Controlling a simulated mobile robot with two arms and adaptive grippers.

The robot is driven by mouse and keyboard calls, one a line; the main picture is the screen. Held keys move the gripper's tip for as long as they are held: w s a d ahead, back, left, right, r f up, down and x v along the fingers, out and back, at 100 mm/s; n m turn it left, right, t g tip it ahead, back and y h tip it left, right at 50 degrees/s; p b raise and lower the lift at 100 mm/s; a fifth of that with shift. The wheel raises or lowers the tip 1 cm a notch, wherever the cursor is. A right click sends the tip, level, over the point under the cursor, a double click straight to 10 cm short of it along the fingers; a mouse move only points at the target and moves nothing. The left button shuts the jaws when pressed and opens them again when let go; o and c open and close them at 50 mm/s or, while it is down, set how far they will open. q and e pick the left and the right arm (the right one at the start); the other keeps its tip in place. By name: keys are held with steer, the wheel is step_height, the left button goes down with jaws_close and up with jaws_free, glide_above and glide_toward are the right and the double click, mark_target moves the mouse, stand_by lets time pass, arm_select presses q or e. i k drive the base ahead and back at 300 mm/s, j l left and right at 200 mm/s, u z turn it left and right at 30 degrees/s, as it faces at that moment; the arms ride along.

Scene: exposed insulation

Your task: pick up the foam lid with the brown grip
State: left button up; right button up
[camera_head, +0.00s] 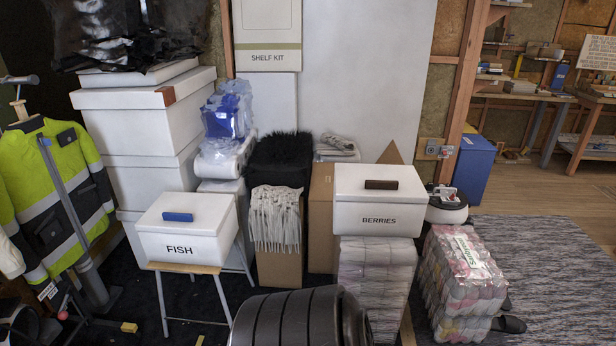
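The foam lid with the brown grip (381,184) is the white top of the white box marked BERRIES (379,220). It sits level and closed on that box, which stands on a wrapped pale bundle (375,275). Another white lid with a blue grip (178,217) closes the white box marked FISH (180,248), on a small stool to the left. Neither of my grippers is in view, and nothing touches either lid.
A black furry item (280,160) and a white mop-like fringe (275,218) stand left of the BERRIES box. A wrapped colourful pack (460,285) is at its right. A hi-vis jacket (50,200) hangs at far left.

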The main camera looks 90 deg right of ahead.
mark_target(353, 182)
steer(key=z, duration=3.25)
steer(key=i+l, duration=0.25)
steer(key=i+l+u, duration=0.1)
steer(key=i+l, duration=0.2)
steer(key=l, duration=0.2)
steer(key=i+l, duration=0.25)
steer(key=l+u, duration=0.05)
steer(key=l, duration=0.05)
